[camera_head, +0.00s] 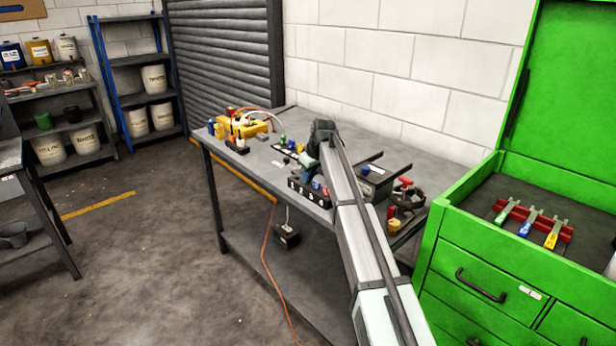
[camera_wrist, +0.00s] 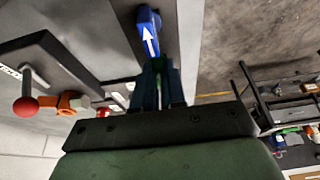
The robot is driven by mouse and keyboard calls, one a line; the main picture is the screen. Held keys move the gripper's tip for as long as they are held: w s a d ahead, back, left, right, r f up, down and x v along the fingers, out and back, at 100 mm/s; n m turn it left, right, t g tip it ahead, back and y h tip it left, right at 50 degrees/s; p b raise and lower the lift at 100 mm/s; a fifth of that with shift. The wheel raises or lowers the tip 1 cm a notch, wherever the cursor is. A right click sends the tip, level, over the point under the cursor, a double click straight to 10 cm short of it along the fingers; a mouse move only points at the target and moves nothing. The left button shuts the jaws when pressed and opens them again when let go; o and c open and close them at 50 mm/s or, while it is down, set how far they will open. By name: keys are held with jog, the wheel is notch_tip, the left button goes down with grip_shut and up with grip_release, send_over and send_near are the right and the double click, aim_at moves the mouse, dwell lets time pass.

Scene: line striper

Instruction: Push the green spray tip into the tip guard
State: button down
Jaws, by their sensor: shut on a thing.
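My gripper (camera_wrist: 160,72) points away from the wrist camera, its two dark blue fingers close together. A thin green sliver (camera_wrist: 159,92) shows between them, and I take it for the green spray tip; the fingers hide the rest. Just beyond the fingertips is a blue piece with a white arrow (camera_wrist: 149,38); I cannot tell whether they touch. In the head view my gripper (camera_head: 313,158) is low over the workbench, partly hidden by my arm. I cannot clearly make out the tip guard in either view.
A red-ball lever (camera_wrist: 26,107) with an orange fitting (camera_wrist: 70,103) is at left in the wrist view. A green cabinet (camera_head: 480,260) stands right.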

jog(key=shift+r, duration=0.7)
dwell(0.4)
jog(key=shift+r, duration=2.4)
jog(key=shift+r, duration=0.1)
jog(key=shift+w+r, duration=0.2)
jog(key=shift+w, duration=0.2)
jog(key=w+d+r+m+h, duration=0.2)
jog(key=w+d+r+m, duration=0.1)
jog(key=w+m, duration=0.4)
jog(key=w+d+r+m+h, duration=0.3)
jog(key=w+m, duration=0.5)
jog(key=m, duration=0.3)
jog(key=shift+d+h, duration=0.3)
jog(key=shift+d, duration=0.25)
